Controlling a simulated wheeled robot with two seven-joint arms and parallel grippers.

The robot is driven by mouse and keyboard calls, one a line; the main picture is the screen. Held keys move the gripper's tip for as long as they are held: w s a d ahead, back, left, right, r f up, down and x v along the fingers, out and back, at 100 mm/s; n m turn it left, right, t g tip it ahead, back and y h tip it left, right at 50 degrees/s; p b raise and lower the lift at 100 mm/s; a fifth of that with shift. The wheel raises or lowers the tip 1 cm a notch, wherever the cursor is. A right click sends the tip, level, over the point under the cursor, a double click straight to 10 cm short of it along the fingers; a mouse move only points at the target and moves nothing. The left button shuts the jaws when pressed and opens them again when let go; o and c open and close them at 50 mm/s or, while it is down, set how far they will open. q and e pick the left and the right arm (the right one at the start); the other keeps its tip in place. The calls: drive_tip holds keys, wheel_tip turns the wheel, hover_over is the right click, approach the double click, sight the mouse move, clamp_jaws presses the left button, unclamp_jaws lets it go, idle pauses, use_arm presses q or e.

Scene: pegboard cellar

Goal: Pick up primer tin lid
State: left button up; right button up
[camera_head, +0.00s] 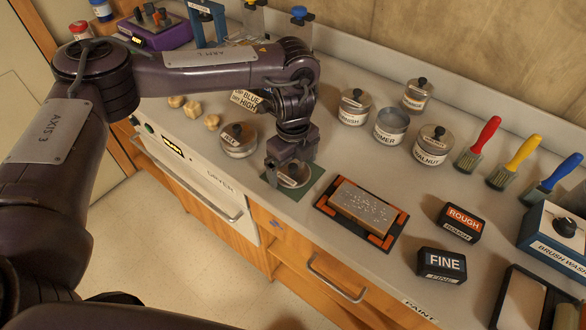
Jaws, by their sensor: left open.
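The primer tin (390,127) stands on the counter among other tins, with no knobbed lid on top. A round silvery disc (297,181), which looks like the primer tin lid, lies on a dark green mat (291,194) at the counter's front. My left gripper (287,172) points down right over this disc and hides much of it. Its jaws are open; I cannot tell whether the fingers straddle the lid's knob. My right gripper is not in view.
Lidded tins, varnish (354,108) and walnut (431,145), flank the primer tin. Another lidded tin (238,140) stands left of my gripper. An orange-cornered tray with a block (363,207) lies to the right, with the rough (459,221) and fine (441,264) blocks beyond.

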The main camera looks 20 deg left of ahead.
use_arm(q)
drive_tip(key=c, duration=0.9)
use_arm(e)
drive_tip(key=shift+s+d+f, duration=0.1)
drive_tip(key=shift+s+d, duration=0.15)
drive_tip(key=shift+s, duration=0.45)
use_arm(q)
drive_tip(key=shift+c, duration=0.2)
